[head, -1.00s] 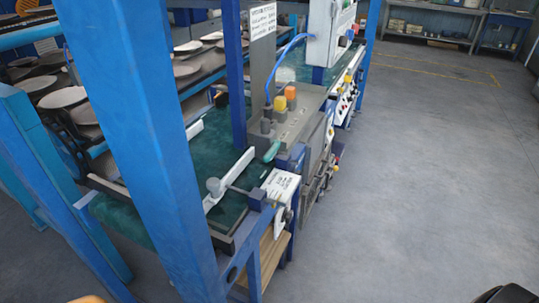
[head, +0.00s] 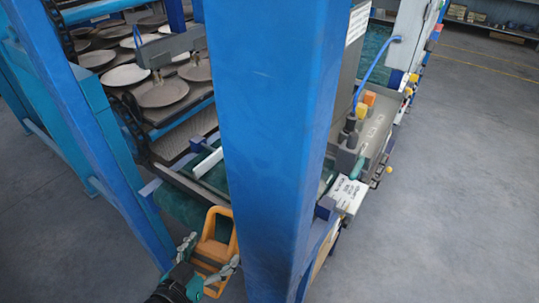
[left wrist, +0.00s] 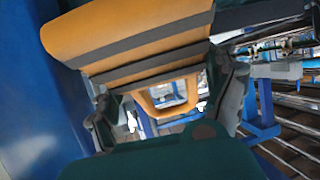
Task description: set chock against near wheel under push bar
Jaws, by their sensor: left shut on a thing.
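The chock (head: 211,249) is orange with dark bands and has a loop-like opening. It is in the lower middle of the head view, left of a thick blue post. My left gripper (head: 209,263) is shut on it, one finger on each side, and holds it up beside the frame. In the left wrist view the chock (left wrist: 130,35) fills the upper middle, between the fingers of my left gripper (left wrist: 168,105). I can make out neither the near wheel nor the push bar. My right gripper is out of view.
A thick blue post (head: 270,130) stands close to the chock and hides part of the machine. Racks with plates (head: 160,92) are at the upper left. A grey control box (head: 365,135) is right of the post. Open grey floor (head: 450,190) lies at the right.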

